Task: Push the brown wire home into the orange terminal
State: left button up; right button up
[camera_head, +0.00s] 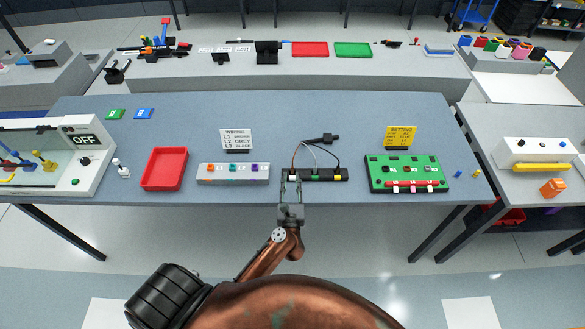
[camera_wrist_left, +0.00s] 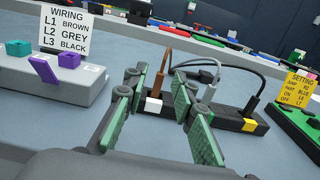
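The grey terminal block (camera_head: 234,181) stands on the table with orange (camera_head: 208,168), teal (camera_head: 233,168) and purple (camera_head: 256,168) levers in a row. The wrist view shows only its teal (camera_wrist_left: 18,47) and purple (camera_wrist_left: 44,69) end. The brown wire (camera_wrist_left: 163,62) stands upright in the black holder (camera_head: 325,175), above a white marker (camera_wrist_left: 153,104). The grey wire (camera_wrist_left: 212,78) and black wire (camera_wrist_left: 258,93) stand farther along it. My left gripper (camera_head: 290,175) is at the holder's left end. Its green-padded fingers (camera_wrist_left: 158,88) are apart on either side of the brown wire. My right gripper is out of view.
A wiring card (camera_head: 237,138) stands behind the terminal block. A red tray (camera_head: 165,168) lies to its left. A green board (camera_head: 407,173) with a yellow setting card (camera_head: 400,137) is right of the holder. The table between the block and holder is a narrow clear strip.

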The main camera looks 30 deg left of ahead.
aim_at(293, 166)
pick_arm(q)
jog(key=x, duration=0.4)
jog(key=p+x, duration=0.1)
jog(key=x, duration=0.2)
jog(key=shift+w+f, duration=0.15)
jog(key=shift+w, duration=0.3)
jog(key=shift+d, duration=0.1)
grip_shut()
